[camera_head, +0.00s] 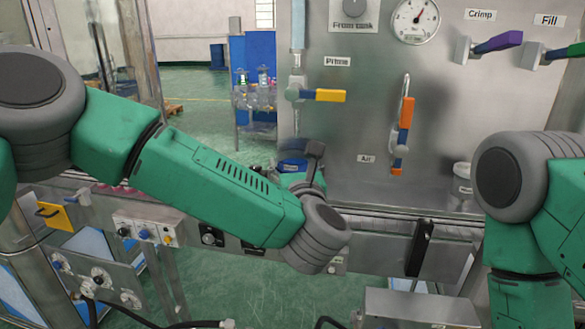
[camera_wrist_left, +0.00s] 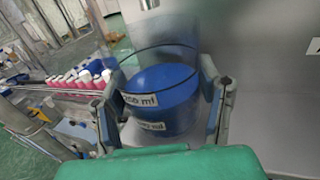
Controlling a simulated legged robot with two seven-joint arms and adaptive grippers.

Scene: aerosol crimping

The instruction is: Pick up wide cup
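The wide cup (camera_wrist_left: 165,85) has a clear rim, blue inside and white labels, one reading "250 ml". In the head view only a blue part of it (camera_head: 292,166) shows, behind my left gripper (camera_head: 300,172). In the left wrist view one finger of my left gripper (camera_wrist_left: 160,98) is on each side of the cup, close to its wall. Whether the pads touch the cup cannot be told.
A steel panel (camera_head: 355,120) with valves and a gauge (camera_head: 415,20) stands close behind the cup. A control box (camera_head: 145,232) is at lower left.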

